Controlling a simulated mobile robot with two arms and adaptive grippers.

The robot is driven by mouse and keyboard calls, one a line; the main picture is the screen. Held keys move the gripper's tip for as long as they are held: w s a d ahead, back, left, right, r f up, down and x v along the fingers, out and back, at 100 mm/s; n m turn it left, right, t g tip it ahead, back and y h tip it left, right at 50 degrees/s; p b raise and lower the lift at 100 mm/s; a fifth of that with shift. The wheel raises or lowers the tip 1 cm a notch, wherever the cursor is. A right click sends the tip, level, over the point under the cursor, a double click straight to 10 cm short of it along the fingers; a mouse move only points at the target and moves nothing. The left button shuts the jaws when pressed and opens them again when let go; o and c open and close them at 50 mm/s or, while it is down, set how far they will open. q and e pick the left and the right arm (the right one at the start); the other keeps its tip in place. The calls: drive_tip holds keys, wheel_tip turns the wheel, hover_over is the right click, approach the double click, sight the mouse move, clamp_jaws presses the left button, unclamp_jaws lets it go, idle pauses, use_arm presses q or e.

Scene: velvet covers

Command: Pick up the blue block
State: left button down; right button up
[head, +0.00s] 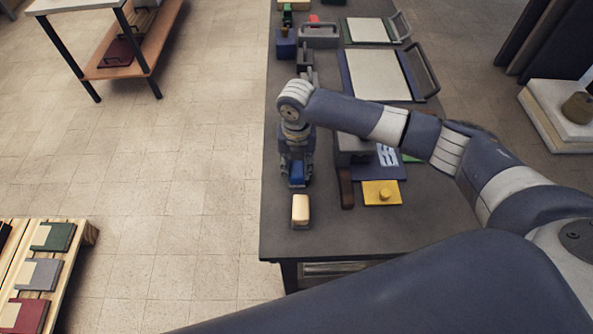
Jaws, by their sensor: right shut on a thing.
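My right gripper (297,180) points down over the left edge of the dark table (410,225), its arm reaching in from the right. It is shut on the blue block (296,169), of which only a small part shows between the dark fingers. I cannot tell whether the block touches the table or is held just above it. My left gripper is not in view.
A cream block (300,208) stands just in front of the gripper. To the right are a dark brown block (346,190) and a yellow plate with a knob (381,193). Pale-topped trays (378,75) and a blue knobbed box (286,44) lie farther back.

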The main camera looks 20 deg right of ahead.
sight(297, 166)
drive_tip(key=shift+w+r, duration=0.1)
drive_tip(key=shift+r, duration=0.45)
wheel_tip(297, 166, up, 2)
drive_tip(key=shift+d+r+b, duration=0.1)
drive_tip(key=shift+r+b, duration=0.15)
drive_tip(key=shift+b, duration=0.45)
drive_tip(key=s+d+r+b, duration=0.1)
drive_tip(key=s+d+b, duration=0.1)
drive_tip(key=s+d, duration=0.8)
drive_tip(key=shift+d+r+b, duration=0.2)
drive_tip(key=shift+d+b, duration=0.15)
drive_tip(key=shift+d, duration=0.8)
drive_tip(key=o, duration=0.3)
drive_tip(key=shift+c, duration=0.4)
drive_tip(key=shift+a, duration=0.1)
